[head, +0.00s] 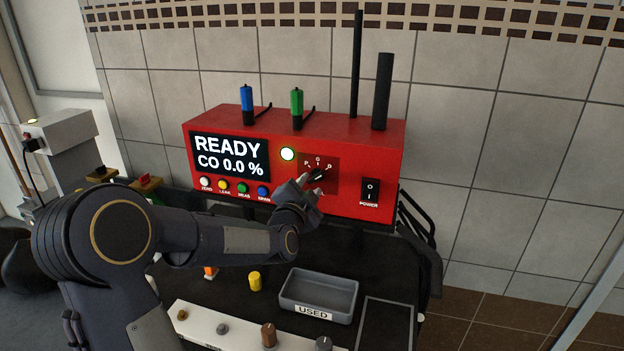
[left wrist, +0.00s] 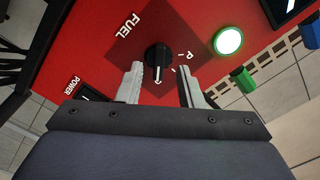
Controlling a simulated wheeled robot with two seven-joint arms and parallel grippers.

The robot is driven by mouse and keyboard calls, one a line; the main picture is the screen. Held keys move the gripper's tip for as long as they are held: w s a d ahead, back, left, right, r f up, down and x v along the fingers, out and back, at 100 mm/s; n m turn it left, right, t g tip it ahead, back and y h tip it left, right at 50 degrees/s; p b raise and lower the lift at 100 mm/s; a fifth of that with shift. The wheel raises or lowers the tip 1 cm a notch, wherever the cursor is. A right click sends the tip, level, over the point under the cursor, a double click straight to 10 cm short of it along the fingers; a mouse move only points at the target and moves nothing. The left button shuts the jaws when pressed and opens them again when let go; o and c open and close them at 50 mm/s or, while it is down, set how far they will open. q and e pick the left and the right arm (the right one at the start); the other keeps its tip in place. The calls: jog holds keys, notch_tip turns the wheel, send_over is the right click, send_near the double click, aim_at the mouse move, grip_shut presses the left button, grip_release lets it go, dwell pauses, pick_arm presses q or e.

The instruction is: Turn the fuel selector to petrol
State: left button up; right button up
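The fuel selector is a black knob (head: 318,175) on the dark red panel at the right half of the red analyser (head: 355,140). In the left wrist view the knob (left wrist: 157,55) has a white pointer line that points down the picture, toward a letter that looks like D. The letter P (left wrist: 190,55) is to its right; the G mark is hidden by a finger there. My left gripper (left wrist: 159,72) is open, with one finger on each side of the knob and a gap at least on the right. It also shows in the head view (head: 308,182). My right gripper is not in view.
A lit round lamp (head: 288,154) and the READY screen (head: 230,157) are left of the selector. The power switch (head: 370,190) is right of it. Below, a grey USED tray (head: 283,300) and a yellow cylinder (head: 255,281) stand on the dark top.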

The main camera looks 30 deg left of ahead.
aim_at(316, 177)
pick_arm(q)
jog(key=shift+p+x, duration=0.3)
jog(key=shift+x, duration=1.15)
jog(key=shift+d, duration=0.1)
grip_shut()
jog(key=shift+f, duration=0.1)
